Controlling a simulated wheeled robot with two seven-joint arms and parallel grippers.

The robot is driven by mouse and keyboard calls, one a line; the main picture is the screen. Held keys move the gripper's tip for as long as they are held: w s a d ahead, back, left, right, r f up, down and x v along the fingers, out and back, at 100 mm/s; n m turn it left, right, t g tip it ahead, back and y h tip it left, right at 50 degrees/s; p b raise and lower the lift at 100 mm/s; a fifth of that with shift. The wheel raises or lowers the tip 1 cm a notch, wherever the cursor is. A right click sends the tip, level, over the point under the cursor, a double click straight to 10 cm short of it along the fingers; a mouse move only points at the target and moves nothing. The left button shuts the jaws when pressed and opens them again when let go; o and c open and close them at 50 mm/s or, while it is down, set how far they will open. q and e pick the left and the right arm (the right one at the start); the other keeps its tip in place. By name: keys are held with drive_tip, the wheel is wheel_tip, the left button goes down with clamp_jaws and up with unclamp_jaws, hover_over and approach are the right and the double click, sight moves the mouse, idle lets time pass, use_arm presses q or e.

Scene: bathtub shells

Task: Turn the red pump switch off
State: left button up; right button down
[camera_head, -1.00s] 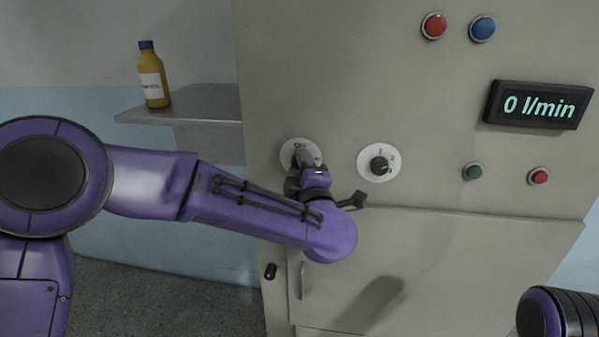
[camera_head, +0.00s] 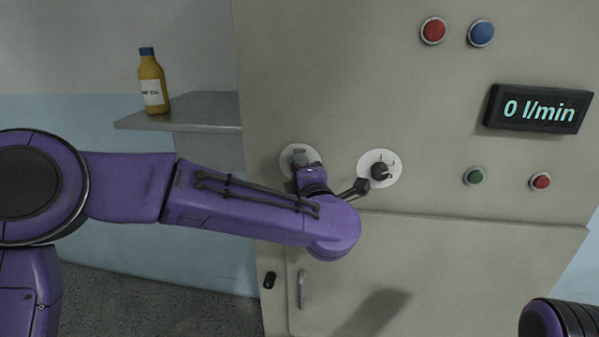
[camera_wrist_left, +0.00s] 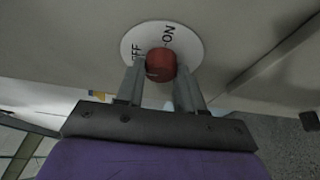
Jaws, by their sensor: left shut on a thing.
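The red pump switch is a round red knob (camera_wrist_left: 161,64) on a white disc (camera_wrist_left: 190,45) marked OFF and ON in the left wrist view. My left gripper (camera_wrist_left: 160,77) has its two fingers on either side of the knob and is shut on it. Which mark the knob points to is not clear. In the head view the white disc (camera_head: 291,153) shows on the cabinet front, with my left gripper (camera_head: 300,160) over it and the knob hidden. My right gripper is out of view.
A second white dial with a black knob (camera_head: 380,172) sits close right of my left wrist. The cabinet (camera_head: 450,270) also has red, blue and green buttons and a display (camera_head: 538,108) reading 0 l/min. A yellow bottle (camera_head: 152,82) stands on the shelf (camera_head: 200,108).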

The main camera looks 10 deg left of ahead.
use_arm(q)
drive_tip(key=o, duration=1)
drive_tip(key=shift+o, duration=0.2)
drive_tip(key=b+v, duration=0.3)
drive_tip(key=v, duration=0.7)
drive_tip(key=shift+s, duration=0.25)
drive_tip(key=shift+d, duration=0.1)
